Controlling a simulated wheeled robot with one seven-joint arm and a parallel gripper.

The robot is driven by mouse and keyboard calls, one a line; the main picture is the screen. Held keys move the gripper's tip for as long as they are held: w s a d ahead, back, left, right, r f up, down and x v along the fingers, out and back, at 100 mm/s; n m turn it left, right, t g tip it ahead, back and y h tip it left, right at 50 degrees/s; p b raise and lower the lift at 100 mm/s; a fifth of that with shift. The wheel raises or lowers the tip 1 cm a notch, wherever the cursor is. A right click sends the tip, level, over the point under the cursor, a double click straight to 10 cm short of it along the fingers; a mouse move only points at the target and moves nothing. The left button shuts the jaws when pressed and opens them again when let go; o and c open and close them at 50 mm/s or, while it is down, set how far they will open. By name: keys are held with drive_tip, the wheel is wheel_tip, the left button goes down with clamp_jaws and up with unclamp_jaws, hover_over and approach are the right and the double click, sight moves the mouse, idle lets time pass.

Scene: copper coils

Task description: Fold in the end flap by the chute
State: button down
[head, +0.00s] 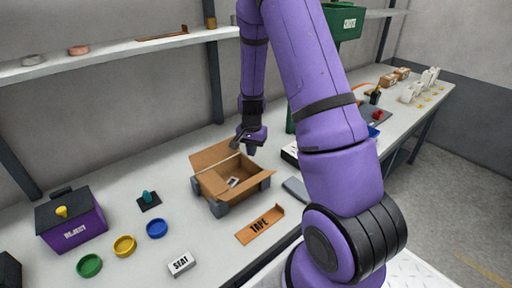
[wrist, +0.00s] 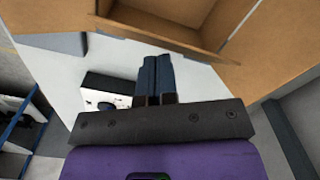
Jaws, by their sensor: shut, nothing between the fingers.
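An open cardboard box (head: 212,186) stands on the bench between grey corner blocks (head: 220,208). Its back-left flap (head: 210,155) stands up and outward, and another flap (head: 258,180) spreads out at the right. A small pale item (head: 232,182) lies inside. My gripper (head: 250,151) is shut and empty, pointing down near the box's far right end. In the wrist view the shut fingers (wrist: 155,78) reach to the edge of the box (wrist: 175,25); I cannot tell whether they touch a flap. A green bin (head: 343,22) stands at the upper right; I cannot tell whether it belongs to the chute.
A cardboard TAPE piece (head: 260,224) and a SEAT block (head: 181,263) lie in front. A white box (head: 290,154) is right of my gripper. A shelf (head: 120,52) runs above.

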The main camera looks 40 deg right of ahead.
drive_tip(key=shift+a+r, duration=0.2)
drive_tip(key=shift+a, duration=0.45)
drive_tip(key=shift+a+f, duration=0.25)
drive_tip(key=shift+a, duration=0.3)
drive_tip(key=shift+a+f, duration=0.25)
drive_tip(key=shift+a, duration=0.3)
drive_tip(key=shift+f, duration=1.1)
